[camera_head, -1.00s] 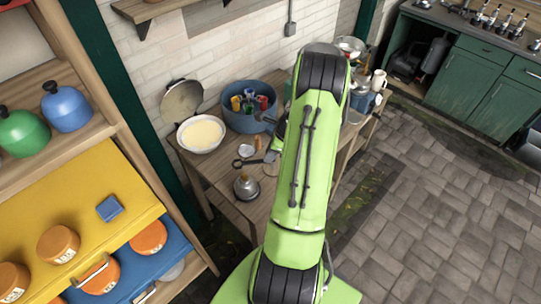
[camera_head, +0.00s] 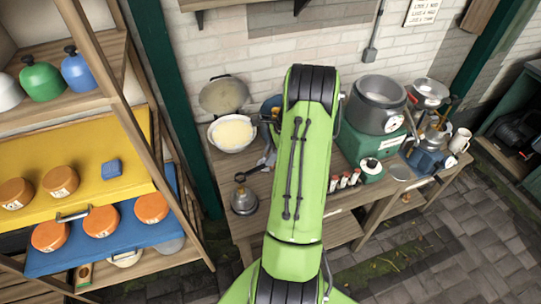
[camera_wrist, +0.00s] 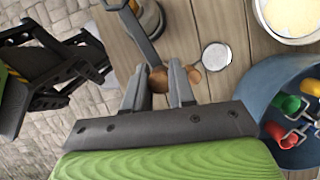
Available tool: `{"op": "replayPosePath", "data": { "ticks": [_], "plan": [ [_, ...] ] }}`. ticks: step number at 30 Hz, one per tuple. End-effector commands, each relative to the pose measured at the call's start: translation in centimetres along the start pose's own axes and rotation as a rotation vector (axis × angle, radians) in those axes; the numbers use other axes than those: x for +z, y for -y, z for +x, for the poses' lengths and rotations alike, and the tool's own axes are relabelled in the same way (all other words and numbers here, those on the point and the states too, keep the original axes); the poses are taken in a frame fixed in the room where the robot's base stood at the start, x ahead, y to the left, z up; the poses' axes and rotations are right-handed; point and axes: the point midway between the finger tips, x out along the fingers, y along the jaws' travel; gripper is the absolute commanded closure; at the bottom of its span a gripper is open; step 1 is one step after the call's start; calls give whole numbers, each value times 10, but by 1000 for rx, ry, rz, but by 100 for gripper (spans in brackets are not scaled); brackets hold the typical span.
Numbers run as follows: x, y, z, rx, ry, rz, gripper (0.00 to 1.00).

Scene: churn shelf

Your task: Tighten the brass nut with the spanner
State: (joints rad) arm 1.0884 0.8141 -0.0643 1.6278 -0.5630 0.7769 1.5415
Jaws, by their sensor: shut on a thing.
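The spanner is dark grey; in the wrist view its handle (camera_wrist: 147,42) runs from the top edge down to my gripper (camera_wrist: 158,84), whose two fingers are shut on it. In the head view the spanner's ring end (camera_head: 240,178) shows beside my arm, at the top of a small round metal vessel (camera_head: 244,203). I cannot tell whether the ring sits around anything. The vessel partly shows under the spanner in the wrist view (camera_wrist: 151,20). The brass nut cannot be made out. In the head view my arm hides my gripper.
The wooden bench also holds a cream-filled bowl (camera_head: 232,134), a blue tub (camera_wrist: 262,72) of coloured things and a pale disc (camera_wrist: 216,56). A grey pot (camera_head: 378,103) stands to the right. A shelf with orange jars (camera_head: 100,221) stands left.

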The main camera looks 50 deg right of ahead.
Motion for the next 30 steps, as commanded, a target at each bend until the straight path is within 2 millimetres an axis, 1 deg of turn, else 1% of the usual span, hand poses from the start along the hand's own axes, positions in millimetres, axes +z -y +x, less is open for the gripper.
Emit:
{"op": "replayPosePath", "data": {
  "ticks": [18, 23, 30],
  "plan": [
    [-13, 0, 33, 0, -1, 0, 100],
    [-12, 0, 29, 0, 0, 0, 100],
    [-13, 0, 33, 0, 0, 0, 100]
  ]
}}
